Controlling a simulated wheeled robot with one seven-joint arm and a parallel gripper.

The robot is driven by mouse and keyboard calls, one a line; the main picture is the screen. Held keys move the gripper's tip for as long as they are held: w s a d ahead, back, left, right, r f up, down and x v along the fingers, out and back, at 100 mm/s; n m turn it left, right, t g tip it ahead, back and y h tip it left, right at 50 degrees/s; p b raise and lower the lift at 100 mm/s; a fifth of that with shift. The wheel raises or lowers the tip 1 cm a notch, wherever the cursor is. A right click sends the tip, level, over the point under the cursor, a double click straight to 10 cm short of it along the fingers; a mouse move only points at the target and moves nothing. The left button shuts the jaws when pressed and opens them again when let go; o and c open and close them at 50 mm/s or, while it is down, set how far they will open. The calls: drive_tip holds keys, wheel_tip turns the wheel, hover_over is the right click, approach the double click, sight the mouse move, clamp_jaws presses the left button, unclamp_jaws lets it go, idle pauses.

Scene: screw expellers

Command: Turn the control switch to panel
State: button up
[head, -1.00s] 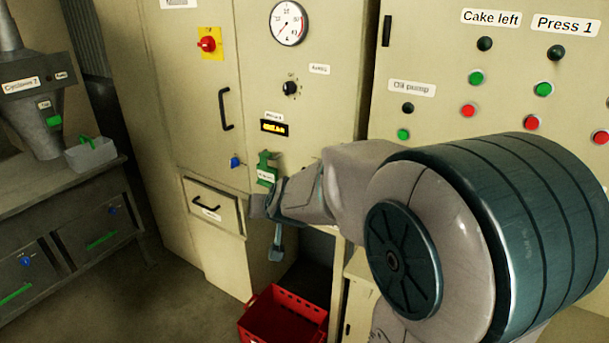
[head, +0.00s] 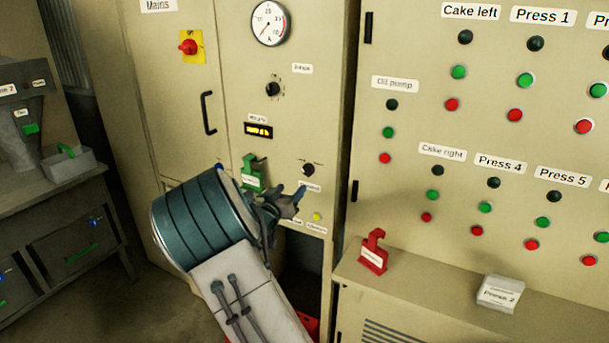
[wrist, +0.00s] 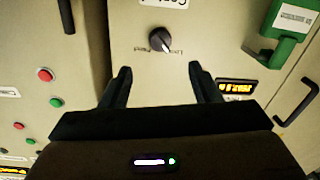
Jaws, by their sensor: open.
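The control switch is a black round knob (wrist: 160,40) on the beige panel. In the wrist view it sits ahead of and between the fingertips, with a white pointer mark towards the lower right. Small position labels beside it are too blurred to read surely. A partly cut-off label (wrist: 166,3) is above it. In the head view the knob (head: 308,170) is just above my gripper (head: 299,197), whose fingers reach towards the panel. My gripper (wrist: 160,70) is open and empty, its fingers on either side of the knob's line, apart from it.
A green tagged lockout piece (head: 253,172) and a yellow display (head: 258,130) are left of the knob. Another black knob (head: 273,89) is higher up. A red tagged piece (head: 373,252) stands on the ledge at right. A door handle (head: 208,112) sticks out at left.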

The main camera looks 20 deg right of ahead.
sight(305, 173)
drive_tip(key=p+x, duration=0.1)
drive_tip(key=x, duration=0.9)
drive_tip(key=shift+w+d+p, duration=0.25)
drive_tip(key=shift+w+p, duration=0.05)
drive_tip(key=shift+p, duration=0.1)
drive_tip(key=c, duration=1)
